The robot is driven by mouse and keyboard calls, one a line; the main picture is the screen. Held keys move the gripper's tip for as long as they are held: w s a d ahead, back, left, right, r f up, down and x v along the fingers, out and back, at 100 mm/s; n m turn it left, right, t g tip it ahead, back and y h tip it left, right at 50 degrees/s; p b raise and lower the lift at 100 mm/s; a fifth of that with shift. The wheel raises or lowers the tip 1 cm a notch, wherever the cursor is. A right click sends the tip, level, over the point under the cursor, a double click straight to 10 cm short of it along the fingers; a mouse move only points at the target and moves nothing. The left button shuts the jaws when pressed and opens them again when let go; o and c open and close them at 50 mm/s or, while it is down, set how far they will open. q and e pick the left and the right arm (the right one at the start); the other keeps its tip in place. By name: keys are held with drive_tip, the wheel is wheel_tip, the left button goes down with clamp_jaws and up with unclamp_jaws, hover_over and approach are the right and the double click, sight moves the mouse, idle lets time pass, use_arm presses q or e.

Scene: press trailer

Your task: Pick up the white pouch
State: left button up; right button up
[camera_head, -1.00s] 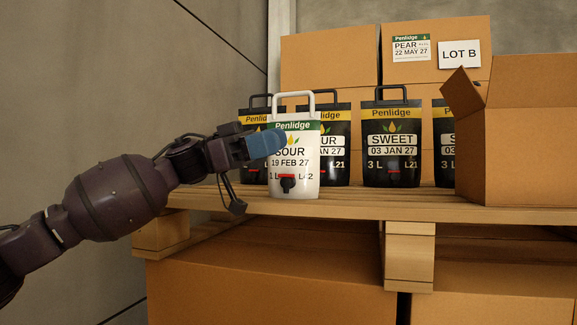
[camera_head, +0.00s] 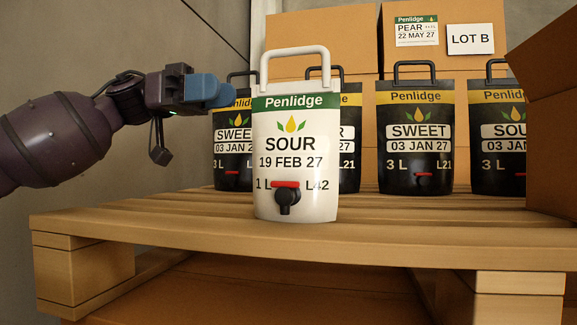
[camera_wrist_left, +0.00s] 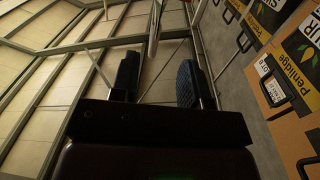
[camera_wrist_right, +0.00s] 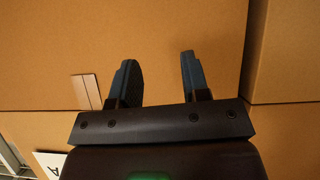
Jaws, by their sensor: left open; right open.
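The white pouch (camera_head: 297,165) stands upright near the front edge of the pallet, with a green band, the word SOUR, a white handle and a black tap with a red lever. My left gripper (camera_head: 208,90) is to its left, near handle height. Its blue fingers point right and it appears apart from the pouch. In the left wrist view the left gripper (camera_wrist_left: 157,80) is open, with nothing clearly between its fingers. My right gripper (camera_wrist_right: 155,78) is open and empty, facing cardboard; it is out of the head view.
Several black pouches (camera_head: 415,165) stand in a row behind the white pouch. An open cardboard box (camera_head: 550,130) is at the right, and larger boxes (camera_head: 320,45) stand behind. Wooden slats of the pallet (camera_head: 390,230) are bare in front. More cardboard (camera_head: 260,290) lies below.

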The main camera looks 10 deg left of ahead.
sight(260, 85)
use_arm(q)
drive_tip(key=shift+s+d+p, duration=0.15)
drive_tip(key=shift+d+p, duration=0.15)
drive_tip(key=shift+d, duration=1.45)
drive_tip(key=shift+s+d+p, duration=0.15)
drive_tip(key=shift+d+p, duration=0.2)
drive_tip(key=shift+d, duration=1.4)
drive_tip(key=shift+s+d+p, duration=0.15)
drive_tip(key=shift+d+p, duration=0.15)
drive_tip(key=shift+d, duration=1.45)
clamp_jaws()
drive_tip(key=shift+a+r, duration=0.1)
drive_tip(key=shift+r, duration=0.05)
